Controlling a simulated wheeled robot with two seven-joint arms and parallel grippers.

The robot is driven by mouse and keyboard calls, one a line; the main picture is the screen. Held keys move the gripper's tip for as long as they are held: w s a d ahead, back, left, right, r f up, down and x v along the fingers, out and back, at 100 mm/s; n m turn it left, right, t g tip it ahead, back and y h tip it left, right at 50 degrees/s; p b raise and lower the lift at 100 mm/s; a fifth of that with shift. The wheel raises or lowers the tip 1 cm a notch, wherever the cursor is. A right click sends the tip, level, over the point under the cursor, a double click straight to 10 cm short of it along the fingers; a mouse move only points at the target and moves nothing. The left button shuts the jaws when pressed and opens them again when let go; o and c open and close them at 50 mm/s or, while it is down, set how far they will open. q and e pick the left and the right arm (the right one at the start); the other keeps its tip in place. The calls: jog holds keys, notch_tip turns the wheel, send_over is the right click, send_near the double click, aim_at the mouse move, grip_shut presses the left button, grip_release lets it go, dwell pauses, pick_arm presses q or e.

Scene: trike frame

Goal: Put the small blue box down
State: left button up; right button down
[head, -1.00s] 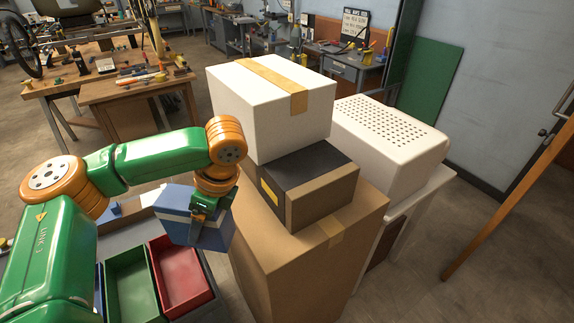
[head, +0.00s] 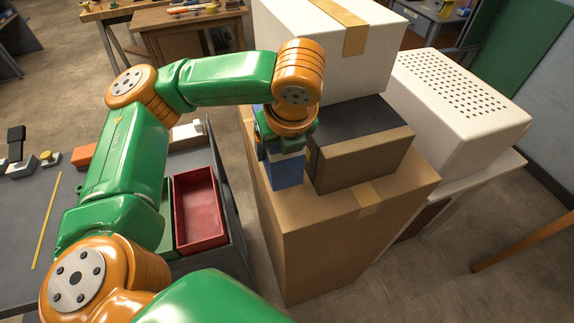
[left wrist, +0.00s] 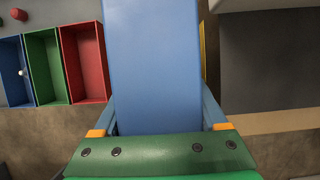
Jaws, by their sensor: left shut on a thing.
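The small blue box (head: 287,173) has a white band and hangs upright under my left gripper (head: 284,143) in the head view. The gripper is shut on it. The box is over the left edge of the big cardboard box (head: 340,215), just left of the brown box with a dark top (head: 360,162). I cannot tell whether its bottom touches the cardboard. In the left wrist view the blue box (left wrist: 153,65) fills the middle between the fingers. My right gripper is not in view.
A white perforated case (head: 455,110) stands on a table to the right. On the left, a grey workbench (head: 25,225) holds a red bin (head: 200,210) and a green bin. The cardboard's front top strip is bare.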

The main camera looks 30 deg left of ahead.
pick_arm(q)
jog(key=f, duration=0.2)
jog(key=d+f, duration=0.1)
jog(key=f, duration=0.1)
jog(key=shift+f, duration=0.1)
jog(key=shift+f, duration=0.1)
jog(key=o, duration=1.2)
jog(key=shift+o, duration=0.2)
jog(key=shift+w, duration=0.1)
